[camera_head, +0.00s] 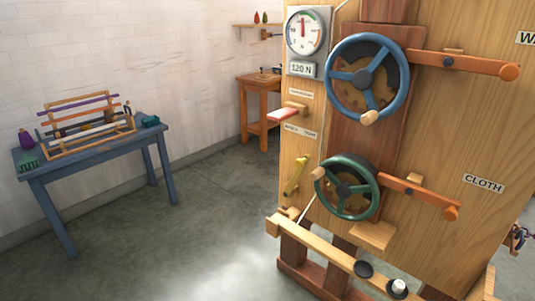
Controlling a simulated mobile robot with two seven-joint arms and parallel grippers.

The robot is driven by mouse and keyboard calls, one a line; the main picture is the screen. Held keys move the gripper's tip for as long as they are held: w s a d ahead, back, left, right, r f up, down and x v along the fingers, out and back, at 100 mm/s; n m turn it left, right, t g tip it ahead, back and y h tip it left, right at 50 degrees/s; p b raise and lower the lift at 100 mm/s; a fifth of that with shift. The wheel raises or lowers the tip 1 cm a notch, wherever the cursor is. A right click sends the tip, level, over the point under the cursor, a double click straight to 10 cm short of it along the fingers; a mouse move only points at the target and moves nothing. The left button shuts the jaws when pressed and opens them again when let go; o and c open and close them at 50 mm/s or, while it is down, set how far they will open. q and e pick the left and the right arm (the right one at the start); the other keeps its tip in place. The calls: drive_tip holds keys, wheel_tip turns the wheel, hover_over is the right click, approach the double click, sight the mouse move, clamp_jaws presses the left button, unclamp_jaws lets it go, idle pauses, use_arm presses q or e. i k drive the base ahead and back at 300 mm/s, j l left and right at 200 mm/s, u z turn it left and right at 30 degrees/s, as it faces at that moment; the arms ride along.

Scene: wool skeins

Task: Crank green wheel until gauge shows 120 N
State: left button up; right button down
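The green wheel (347,187) is mounted low on the wooden machine panel. Its pale wooden knob (319,173) sits at the wheel's left side. An orange-ended wooden lever (418,194) reaches out to the right of the wheel. The round gauge (306,31) is at the panel's upper left, with its red needle pointing about straight up. The display (303,69) below the gauge reads 120 N. Neither of my grippers shows in this view.
A blue wheel (367,77) with its own orange-ended lever (465,62) is above the green one. A yellow handle (295,175) is left of the green wheel. A blue table (92,150) with a small loom stands at left. The floor between is clear.

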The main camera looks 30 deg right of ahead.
sight(346, 188)
drive_tip(key=z, duration=0.9)
drive_tip(key=i+l+z, duration=0.1)
drive_tip(key=i+z, duration=0.4)
drive_tip(key=z, duration=0.2)
